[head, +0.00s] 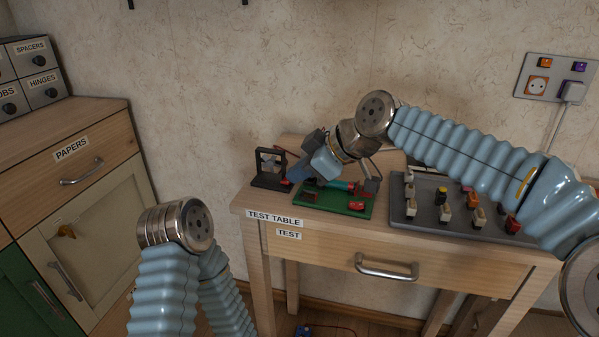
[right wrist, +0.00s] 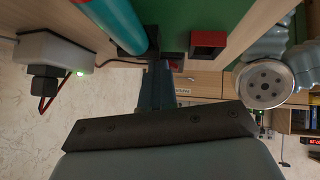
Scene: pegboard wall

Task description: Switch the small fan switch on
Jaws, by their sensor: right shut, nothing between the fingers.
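A small black-framed fan (head: 270,166) stands at the left end of the test table, beside a green board (head: 335,204). My right gripper (head: 292,174) points down and left between the fan and the board. In the right wrist view its fingers (right wrist: 157,68) are shut and empty, close to a small dark part with red (right wrist: 173,62) at the board's edge. I cannot tell whether that part is the fan switch, which way it is set, or whether the fingers touch it. My left arm shows, but its gripper is out of view.
The board bears a teal cylinder (right wrist: 112,18) and a red open block (right wrist: 208,43). A grey panel with several switches (head: 462,222) lies right on the table (head: 330,221).

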